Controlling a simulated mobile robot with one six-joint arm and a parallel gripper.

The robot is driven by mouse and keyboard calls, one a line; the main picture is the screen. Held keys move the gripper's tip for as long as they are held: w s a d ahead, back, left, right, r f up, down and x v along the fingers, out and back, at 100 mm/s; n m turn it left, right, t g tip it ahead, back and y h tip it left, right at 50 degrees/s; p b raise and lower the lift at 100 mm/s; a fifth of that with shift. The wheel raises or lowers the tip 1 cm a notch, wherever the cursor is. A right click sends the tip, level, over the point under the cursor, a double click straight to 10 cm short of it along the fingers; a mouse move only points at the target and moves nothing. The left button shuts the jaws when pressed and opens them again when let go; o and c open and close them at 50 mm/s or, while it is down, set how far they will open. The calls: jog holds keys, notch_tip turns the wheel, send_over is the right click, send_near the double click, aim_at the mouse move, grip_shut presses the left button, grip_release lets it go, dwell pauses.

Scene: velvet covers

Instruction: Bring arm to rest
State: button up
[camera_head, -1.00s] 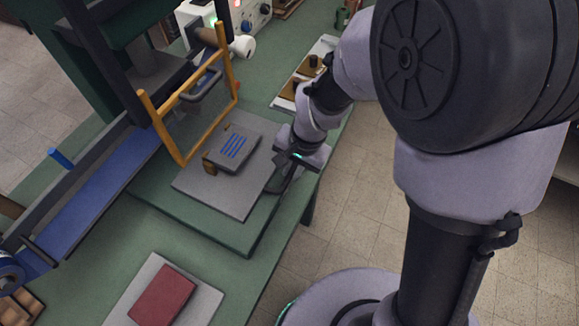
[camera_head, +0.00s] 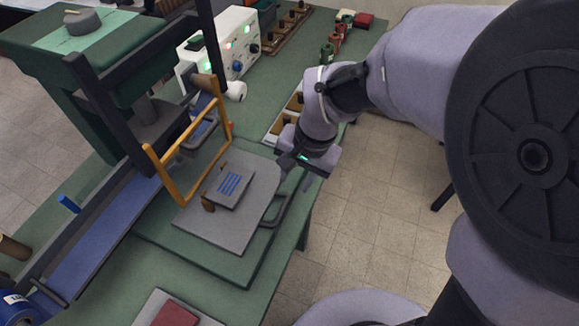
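My arm comes in from the right and reaches over the right edge of the green bench (camera_head: 262,290). My gripper (camera_head: 283,172) is at its end, above the right side of the grey plate (camera_head: 222,232) and near the dark handle (camera_head: 285,212) on that side. The fingers are small and partly hidden by the wrist, so I cannot tell if they are open or shut. A grey cover with blue stripes (camera_head: 230,187) lies on the plate, apart from my gripper.
An orange frame (camera_head: 163,178) stands upright left of the plate, beside the dark press (camera_head: 120,95). A white control box (camera_head: 232,48) with lit lamps stands behind. A red cover (camera_head: 176,314) lies at the front. The floor at right (camera_head: 375,190) is clear.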

jog(key=shift+s+d+r, duration=0.1)
jog(key=shift+d+r, duration=0.05)
jog(key=shift+r, duration=0.5)
jog(key=shift+d+r, duration=0.1)
jog(key=shift+r, duration=0.55)
jog(key=s+d+r+t+b, duration=0.1)
jog(key=s+d+r+t, duration=0.1)
jog(key=s+d+r, duration=0.2)
jog(key=s+d+r+t+b, duration=0.1)
jog(key=s+d+r+t, duration=0.2)
jog(key=s, duration=0.5)
jog(key=shift+d+r, duration=0.55)
jog(key=shift+d, duration=0.4)
